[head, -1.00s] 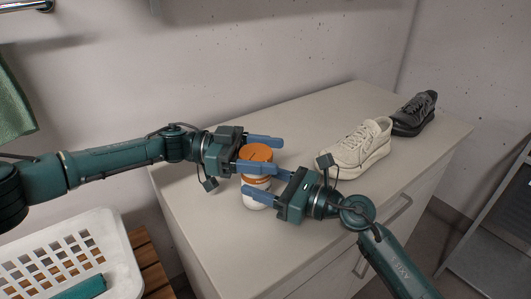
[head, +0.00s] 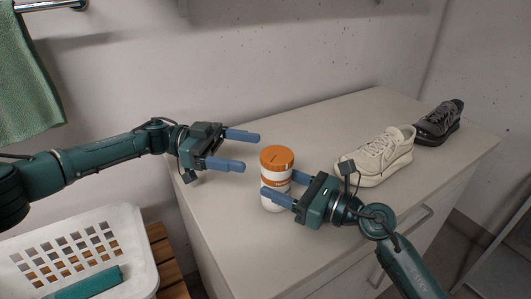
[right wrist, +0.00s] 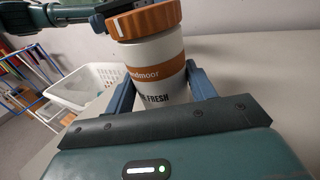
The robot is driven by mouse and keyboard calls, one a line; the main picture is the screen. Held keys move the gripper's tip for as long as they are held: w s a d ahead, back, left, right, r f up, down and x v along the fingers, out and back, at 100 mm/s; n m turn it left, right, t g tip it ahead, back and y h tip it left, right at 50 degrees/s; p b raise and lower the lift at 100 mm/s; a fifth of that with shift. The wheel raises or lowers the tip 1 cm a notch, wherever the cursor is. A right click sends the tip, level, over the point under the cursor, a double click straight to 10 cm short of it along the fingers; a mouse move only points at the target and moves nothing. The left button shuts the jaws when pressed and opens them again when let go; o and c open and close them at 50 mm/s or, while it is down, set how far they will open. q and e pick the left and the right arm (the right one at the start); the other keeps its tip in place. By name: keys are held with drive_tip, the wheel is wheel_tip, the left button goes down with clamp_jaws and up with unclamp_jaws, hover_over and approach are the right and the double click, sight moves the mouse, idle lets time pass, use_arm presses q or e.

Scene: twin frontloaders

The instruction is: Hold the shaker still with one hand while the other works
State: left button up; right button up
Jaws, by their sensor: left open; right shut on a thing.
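The shaker (head: 273,205) is a white can with an orange band and an orange lid (head: 277,157). It stands upright on the cabinet top. My right gripper (head: 281,188) is shut on the shaker's body, below the lid. The right wrist view shows the shaker (right wrist: 158,60) between the two fingers, with part of its printed label visible. My left gripper (head: 243,150) is open and empty, to the left of the shaker and apart from it in the head view. The shaker's lower right side is partly hidden by my right gripper.
A cream shoe (head: 376,158) and a black shoe (head: 438,124) stand to the right on the cabinet top (head: 330,118). A white laundry basket (head: 125,235) is at lower left. A green towel (head: 35,80) hangs at upper left. The cabinet top behind the shaker is clear.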

use_arm(q)
drive_tip(key=v, duration=0.2)
drive_tip(key=shift+a, duration=0.25)
use_arm(e)
drive_tip(key=o, duration=1.1)
